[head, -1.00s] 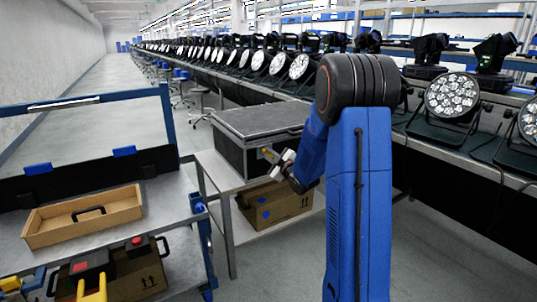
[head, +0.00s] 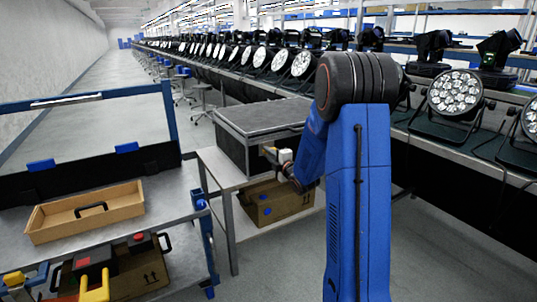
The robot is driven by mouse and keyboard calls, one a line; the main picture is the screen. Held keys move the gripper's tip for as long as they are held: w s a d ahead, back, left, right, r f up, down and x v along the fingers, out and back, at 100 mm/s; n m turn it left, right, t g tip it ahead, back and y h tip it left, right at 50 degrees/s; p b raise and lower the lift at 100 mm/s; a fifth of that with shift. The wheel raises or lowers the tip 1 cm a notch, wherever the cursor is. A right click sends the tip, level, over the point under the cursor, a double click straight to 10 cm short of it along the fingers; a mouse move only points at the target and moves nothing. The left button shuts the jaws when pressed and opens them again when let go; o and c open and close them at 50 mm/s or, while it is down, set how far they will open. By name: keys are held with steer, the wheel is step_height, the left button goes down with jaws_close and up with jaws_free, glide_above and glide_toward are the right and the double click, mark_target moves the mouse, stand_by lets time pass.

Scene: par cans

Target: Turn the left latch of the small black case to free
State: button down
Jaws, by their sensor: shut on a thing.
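The small black case (head: 245,121) has a grey top and stands on a small metal table in the middle of the head view. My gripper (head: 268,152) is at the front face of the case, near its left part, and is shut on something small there. The left latch lies at the gripper and is too small and covered to make out, so its turn cannot be told. My blue arm hides the right part of the case front.
A cardboard box (head: 270,201) sits under the table top (head: 226,176). At left, a workbench (head: 165,200) holds a wooden tray (head: 85,217). A long row of par cans (head: 455,95) lines the right. Open floor (head: 90,80) lies at the back left.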

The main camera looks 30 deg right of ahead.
steer(key=shift+f, duration=0.1)
stand_by(0.5)
steer(key=c, duration=1.8)
jaws_free()
steer(key=shift+o, duration=0.2)
steer(key=s, duration=1.7)
steer(key=shift+s+d, duration=0.2)
steer(key=shift+d, duration=0.05)
steer(key=shift+a, duration=0.1)
steer(key=s+a+m+g, duration=0.4)
steer(key=s+a+m, duration=0.2)
steer(key=s, duration=0.5)
steer(key=s+a+r+m+g, duration=0.1)
steer(key=s+a+m+g, duration=0.3)
steer(key=s, duration=0.7)
steer(key=s+a+r+m+g, duration=0.1)
steer(key=s+a+m+g, duration=0.4)
steer(key=s+a+m, duration=0.3)
steer(key=s+a, duration=0.2)
steer(key=s, duration=0.1)
steer(key=shift+s+a+h, duration=0.3)
steer(key=shift+a, duration=0.1)
